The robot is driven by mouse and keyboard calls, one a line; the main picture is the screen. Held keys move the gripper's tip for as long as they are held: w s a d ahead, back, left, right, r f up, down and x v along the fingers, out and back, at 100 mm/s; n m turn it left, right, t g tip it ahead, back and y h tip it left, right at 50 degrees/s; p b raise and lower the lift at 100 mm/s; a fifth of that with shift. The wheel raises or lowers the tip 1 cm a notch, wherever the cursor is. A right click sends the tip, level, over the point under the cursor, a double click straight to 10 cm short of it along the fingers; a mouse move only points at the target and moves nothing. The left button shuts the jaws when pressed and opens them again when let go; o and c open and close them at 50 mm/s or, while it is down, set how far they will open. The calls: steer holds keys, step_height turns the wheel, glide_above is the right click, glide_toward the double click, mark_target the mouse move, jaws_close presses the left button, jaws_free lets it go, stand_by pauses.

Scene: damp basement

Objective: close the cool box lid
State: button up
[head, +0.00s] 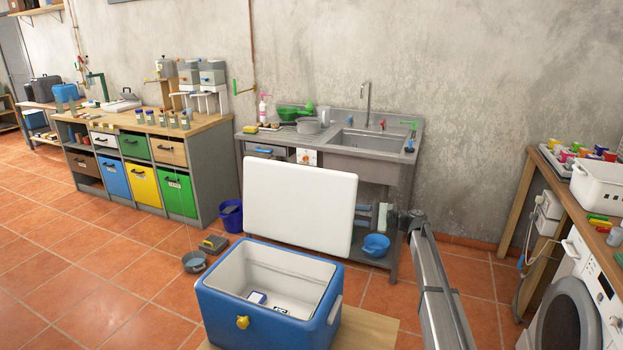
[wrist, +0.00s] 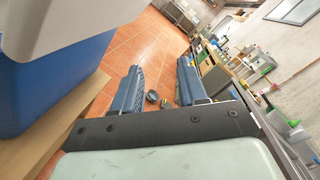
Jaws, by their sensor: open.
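The cool box (head: 262,312) is blue with a white inside and a yellow latch on its front. It stands on a wooden surface. Its white lid (head: 298,205) is open, standing up behind the box and leaning slightly back. A few small items lie inside. In the wrist view, the blue side of the cool box (wrist: 45,85) fills the left, with a pale white part above it; I cannot tell if that is rim or lid. My gripper (wrist: 160,72) is open and empty, beside the box and apart from it. In the head view my arm is right of the box.
The wooden top (head: 365,335) under the box has bare room to its right. Behind the lid is a sink unit (head: 372,145). A washing machine (head: 565,310) stands at right. A grey pan (head: 195,262) and blue bucket (head: 231,216) are on the tiled floor.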

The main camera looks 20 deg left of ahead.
step_height(320, 180, up, 10)
steer(key=a+n+g+y, duration=0.2)
steer(key=g+y, duration=0.1)
steer(key=shift+m+h, duration=0.3)
steer(key=x, duration=1.3)
steer(key=shift+s+a, duration=0.15)
steer(key=shift+s, duration=0.1)
jaws_close()
